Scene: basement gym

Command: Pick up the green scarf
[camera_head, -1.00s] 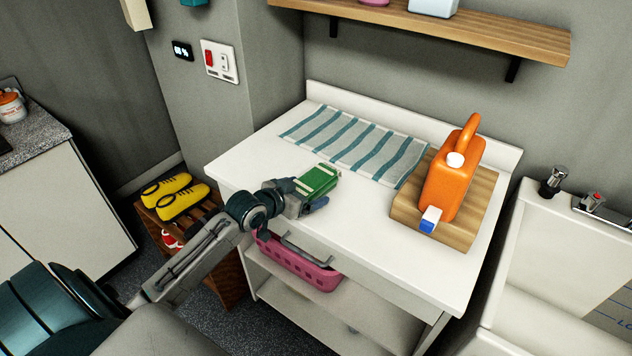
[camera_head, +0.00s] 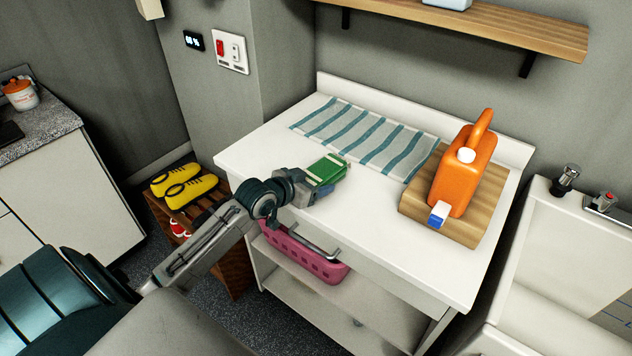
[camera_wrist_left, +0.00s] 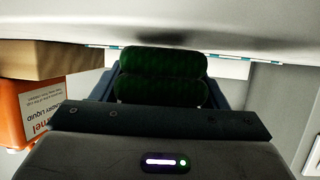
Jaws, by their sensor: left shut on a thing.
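The green scarf (camera_head: 327,169) is a small folded bundle with pale stripes, over the white table top in the head view. My left gripper (camera_head: 318,182) is shut on it, coming in from the left. In the left wrist view the scarf (camera_wrist_left: 162,75) shows as a dark green folded roll between the fingers, with the pale table surface close to it. I cannot tell whether the scarf still touches the table. My right gripper is not in view.
A striped towel (camera_head: 365,137) lies flat behind. An orange jug (camera_head: 462,178) stands on a wooden board (camera_head: 481,226) at right. A pink basket (camera_head: 301,258) sits on the shelf below. A sink (camera_head: 560,225) is at far right. The table's front middle (camera_head: 390,225) is clear.

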